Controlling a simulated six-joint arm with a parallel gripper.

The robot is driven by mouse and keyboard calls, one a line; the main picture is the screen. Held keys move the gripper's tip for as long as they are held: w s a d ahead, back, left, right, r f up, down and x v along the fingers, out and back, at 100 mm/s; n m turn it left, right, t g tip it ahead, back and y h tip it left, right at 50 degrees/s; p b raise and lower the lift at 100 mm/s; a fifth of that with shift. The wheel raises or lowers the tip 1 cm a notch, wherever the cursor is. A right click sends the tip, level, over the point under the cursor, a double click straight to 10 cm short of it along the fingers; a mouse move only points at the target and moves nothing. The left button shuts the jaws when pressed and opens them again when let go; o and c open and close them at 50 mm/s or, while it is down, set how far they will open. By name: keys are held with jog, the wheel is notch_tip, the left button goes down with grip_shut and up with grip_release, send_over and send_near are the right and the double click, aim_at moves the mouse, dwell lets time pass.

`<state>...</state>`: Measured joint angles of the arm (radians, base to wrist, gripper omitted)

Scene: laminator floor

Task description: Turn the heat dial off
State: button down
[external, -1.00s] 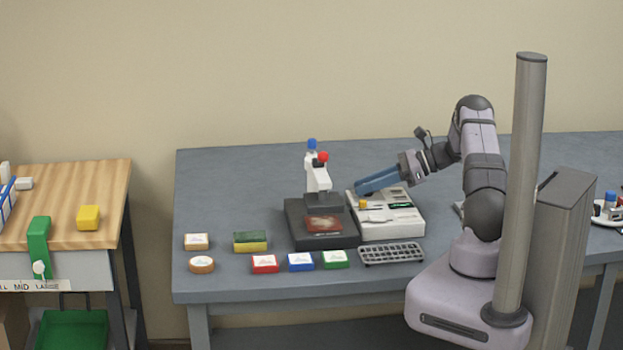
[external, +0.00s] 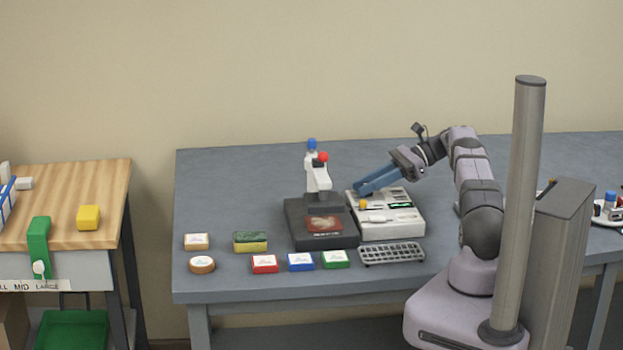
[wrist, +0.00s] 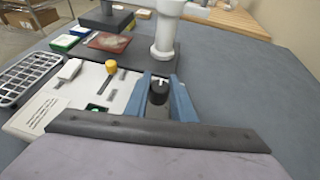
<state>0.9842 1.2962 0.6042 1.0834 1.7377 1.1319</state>
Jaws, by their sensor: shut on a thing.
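The heat dial (wrist: 158,92) is a black round knob with a white mark on its top, seen in the wrist view on the white control box (wrist: 118,98). My gripper (wrist: 160,90) has its blue fingers on either side of the dial and is shut on it. In the external view my gripper (external: 362,190) reaches down from the right to the back left of the control box (external: 400,228), and its fingers hide the dial there. A yellow-topped lever (wrist: 111,68) stands on the box, left of the dial in the wrist view.
The dark press (external: 293,225) with a white column and red and blue knobs stands just left of the box. A grey rack (external: 391,253) lies in front. Several coloured pads, including a green one (external: 335,260), line the front left. The table's back left is clear.

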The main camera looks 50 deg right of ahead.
dwell(0.6)
jog(key=c, duration=1.5)
grip_release()
jog(key=shift+r, duration=0.15)
notch_tip(320, 180, up, 10)
jog(key=shift+f, duration=0.1)
